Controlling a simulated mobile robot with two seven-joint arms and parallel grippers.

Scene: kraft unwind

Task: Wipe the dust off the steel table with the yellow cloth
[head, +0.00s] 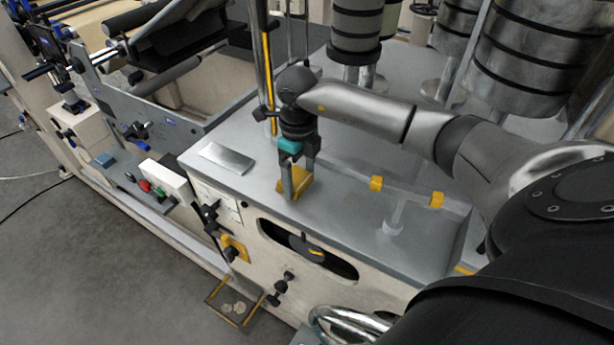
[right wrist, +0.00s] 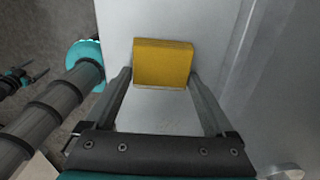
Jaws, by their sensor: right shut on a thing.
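The steel table (head: 345,205) is the flat grey top in the middle of the head view. My right gripper (head: 293,190) points down at it, near the front edge. It is shut on the yellow cloth (head: 304,183), a folded pad partly hidden by the fingers. In the right wrist view the cloth (right wrist: 163,62) sits between the fingertips of my right gripper (right wrist: 160,78). It appears to be at the tabletop; contact is unclear. Faint pale specks, perhaps dust, show on the steel in the wrist view.
A flat metal plate (head: 227,158) lies on the table's left end. A grey T-shaped bar with yellow ends (head: 405,190) lies to the right. Large banded rollers (head: 540,50) stand behind. A control box with coloured buttons (head: 150,185) is left of the table.

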